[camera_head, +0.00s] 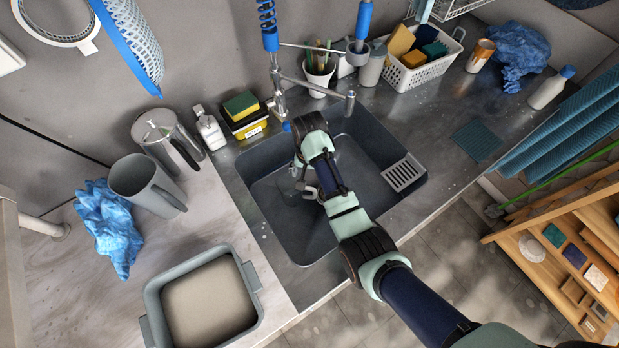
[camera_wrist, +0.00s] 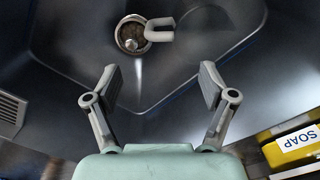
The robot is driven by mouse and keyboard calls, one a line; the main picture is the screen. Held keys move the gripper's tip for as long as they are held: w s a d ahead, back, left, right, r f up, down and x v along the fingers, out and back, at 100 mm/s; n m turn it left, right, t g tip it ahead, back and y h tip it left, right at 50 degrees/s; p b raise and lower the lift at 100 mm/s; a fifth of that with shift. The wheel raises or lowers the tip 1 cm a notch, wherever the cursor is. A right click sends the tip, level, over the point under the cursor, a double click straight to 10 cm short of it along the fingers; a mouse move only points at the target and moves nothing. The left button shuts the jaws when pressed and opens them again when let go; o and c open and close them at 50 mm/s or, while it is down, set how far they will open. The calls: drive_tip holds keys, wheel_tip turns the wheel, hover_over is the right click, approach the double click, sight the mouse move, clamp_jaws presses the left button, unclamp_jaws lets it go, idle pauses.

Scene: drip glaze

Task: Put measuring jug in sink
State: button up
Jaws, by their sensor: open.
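Two jugs stand on the left counter. One is a clear-looking jug (camera_head: 160,131) with a dark handle, beside the wall. The other is an opaque grey jug (camera_head: 138,176) with its handle toward the lower right. I cannot read markings on either, so I cannot tell which is the measuring jug. The dark grey sink (camera_head: 275,222) is right of them; its floor and drain (camera_wrist: 130,36) show in the wrist view. My gripper (camera_head: 308,190) is over the sink, open and empty, its fingers apart in the wrist view (camera_wrist: 158,84). Neither jug is in the wrist view.
A small pale U-shaped thing (camera_wrist: 161,28) shows by the drain. A soap bottle (camera_head: 210,130) and sponges (camera_head: 243,108) stand behind the sink's left. A grey tub (camera_head: 153,300) and blue crumpled cloth (camera_head: 108,225) occupy the left counter. The tap (camera_head: 278,100) rises behind the sink.

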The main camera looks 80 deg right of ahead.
drive_tip(key=shift+r, duration=0.9)
drive_tip(key=shift+w, duration=0.1)
drive_tip(key=w+a+r+n+t+h, duration=0.1)
drive_tip(key=w+a+r+n+t, duration=0.3)
drive_tip(key=w+a, duration=0.5)
drive_tip(key=w+a+r+n+t+h, duration=0.2)
drive_tip(key=w+a+r+n, duration=0.3)
drive_tip(key=w+a+r, duration=0.45)
drive_tip(key=s+a+r+n+t+y, duration=0.1)
drive_tip(key=s+a+r+n+t, duration=0.1)
drive_tip(key=a+r, duration=0.4)
drive_tip(key=s+a+r+n+t+y, duration=0.2)
drive_tip(key=a+r+n+t, duration=0.2)
drive_tip(key=a, duration=1.3)
wheel_tip(320, 180, up, 2)
drive_tip(key=n, duration=0.2)
drive_tip(key=shift+n+t, duration=0.4)
